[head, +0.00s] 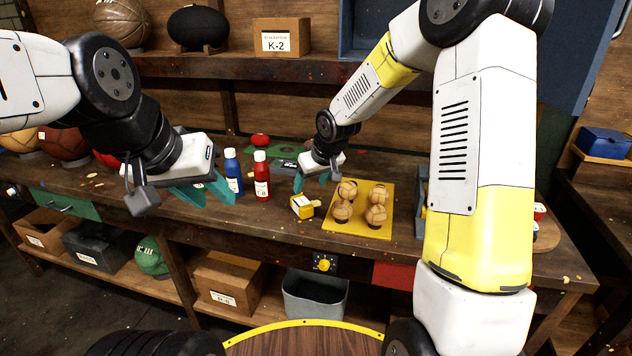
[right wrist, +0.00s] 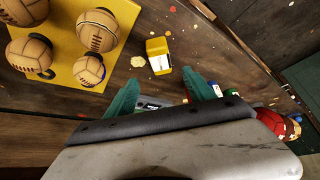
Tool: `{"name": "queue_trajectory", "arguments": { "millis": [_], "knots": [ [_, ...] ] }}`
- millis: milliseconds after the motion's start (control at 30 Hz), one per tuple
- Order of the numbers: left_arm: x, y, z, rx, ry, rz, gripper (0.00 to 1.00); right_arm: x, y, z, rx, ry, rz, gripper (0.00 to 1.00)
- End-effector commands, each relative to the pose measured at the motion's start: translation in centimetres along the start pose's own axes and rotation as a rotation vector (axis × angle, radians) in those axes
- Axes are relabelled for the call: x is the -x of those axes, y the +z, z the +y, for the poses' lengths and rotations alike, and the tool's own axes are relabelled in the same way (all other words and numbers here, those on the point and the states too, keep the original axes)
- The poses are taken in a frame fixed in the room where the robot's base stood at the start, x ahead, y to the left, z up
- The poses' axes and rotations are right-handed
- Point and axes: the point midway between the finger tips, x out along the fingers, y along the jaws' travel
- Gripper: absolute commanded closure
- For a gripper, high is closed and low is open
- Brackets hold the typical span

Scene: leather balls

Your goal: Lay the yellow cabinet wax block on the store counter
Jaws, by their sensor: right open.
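The yellow wax block (head: 302,206) lies on the wooden workbench (head: 270,228), left of a yellow board. A pale irregular piece lies beside it. In the right wrist view the wax block (right wrist: 157,46) is just ahead of the fingertips, with bare wood around it. My right gripper (head: 312,181) is open and empty above the bench, close behind the block; its teal fingers (right wrist: 163,90) are apart. My left gripper (head: 207,191) appears open and empty, over the bench left of the bottles. Which surface is the store counter is not marked; a side counter (head: 603,173) stands at the right.
The yellow board (head: 345,228) bears several tan balls close to the block. A blue bottle (head: 233,172) and a red bottle (head: 261,176) stand between the grippers. A blue box (head: 603,142) sits on the side counter. The bench's front strip is mostly clear.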

Motion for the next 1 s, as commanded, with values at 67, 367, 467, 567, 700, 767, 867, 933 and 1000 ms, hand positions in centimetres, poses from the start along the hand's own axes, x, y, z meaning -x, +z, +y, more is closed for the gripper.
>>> {"name": "queue_trajectory", "arguments": {
  "millis": [67, 367, 467, 567, 700, 767, 867, 933, 1000],
  "knots": [
    [0.0, 0.0, 0.0, 0.000, 0.000, 0.000, 0.64, 1.8, 0.1, 0.4, -0.007, 0.017, 0.003, 0.38],
    [0.0, 0.0, 0.0, 0.000, 0.000, 0.000, 0.64, 16.1, 4.8, 1.9, -0.130, 0.120, 0.005, 0.38],
    [0.0, 0.0, 0.0, 0.000, 0.000, 0.000, 0.64, 20.6, 7.7, 1.5, -0.189, 0.133, 0.012, 0.38],
    [0.0, 0.0, 0.0, 0.000, 0.000, 0.000, 0.64, 24.5, 10.9, 0.6, -0.249, 0.131, 0.023, 0.38],
    [0.0, 0.0, 0.0, 0.000, 0.000, 0.000, 0.64, 28.2, 15.2, -1.1, -0.324, 0.104, 0.044, 0.38],
    [0.0, 0.0, 0.0, 0.000, 0.000, 0.000, 0.64, 29.2, 16.7, -1.8, -0.348, 0.090, 0.052, 0.38],
    [0.0, 0.0, 0.0, 0.000, 0.000, 0.000, 0.64, 30.2, 18.5, -2.8, -0.375, 0.068, 0.061, 0.38],
    [0.0, 0.0, 0.0, 0.000, 0.000, 0.000, 0.64, 30.6, 19.2, -3.2, -0.386, 0.057, 0.066, 0.38],
    [0.0, 0.0, 0.0, 0.000, 0.000, 0.000, 0.64, 30.7, 19.6, -3.5, -0.391, 0.051, 0.066, 0.38]
  ]
}}
